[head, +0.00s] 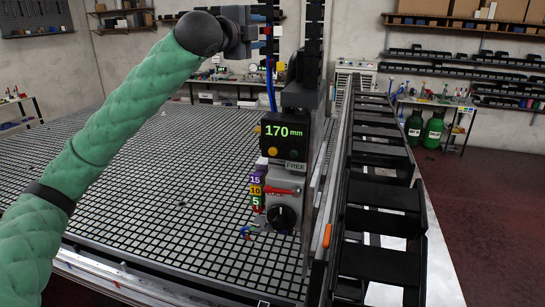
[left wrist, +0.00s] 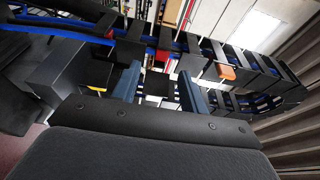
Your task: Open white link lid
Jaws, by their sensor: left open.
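My left gripper (head: 262,31) is raised at the top of the head view, beside the dark upright column. In the left wrist view its two blue-grey fingers (left wrist: 160,88) stand apart, with nothing held between them. Beyond them runs a chain of black links (left wrist: 240,58), which appears close, though the gap is hard to judge. I cannot pick out a white link lid for certain in either view. A larger black link chain (head: 380,210) runs along the table's right side in the head view. My right gripper is not in view.
The gridded vacuum table (head: 120,180) is mostly clear. A control box (head: 283,138) reading 170 mm hangs above a grey unit with a red lever (head: 284,190) and a black knob (head: 282,217). An orange piece (left wrist: 226,72) shows by the chain in the wrist view.

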